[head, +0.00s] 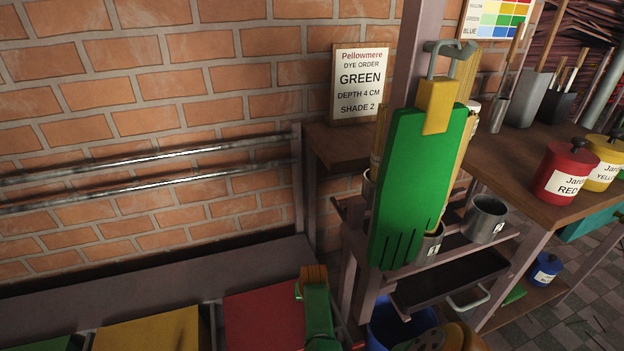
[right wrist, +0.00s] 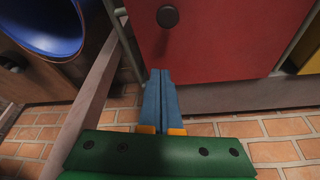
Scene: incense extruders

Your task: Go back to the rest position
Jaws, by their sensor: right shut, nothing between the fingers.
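My right gripper shows in the right wrist view with its blue fingers (right wrist: 159,100) pressed together and nothing between them. They lie over the edge between a red panel (right wrist: 215,35) and the brick wall. In the head view, a green and orange part that appears to be this gripper is at the bottom middle, beside the red panel (head: 262,315); its fingertips cannot be made out there. My left gripper is not in view.
A green slotted board (head: 415,170) with a yellow top hangs at a post. Grey cups (head: 487,220) stand on a rack beside it. A red jar (head: 567,170) and a yellow jar (head: 607,160) stand on the right bench. A blue bucket (right wrist: 45,22) is close by.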

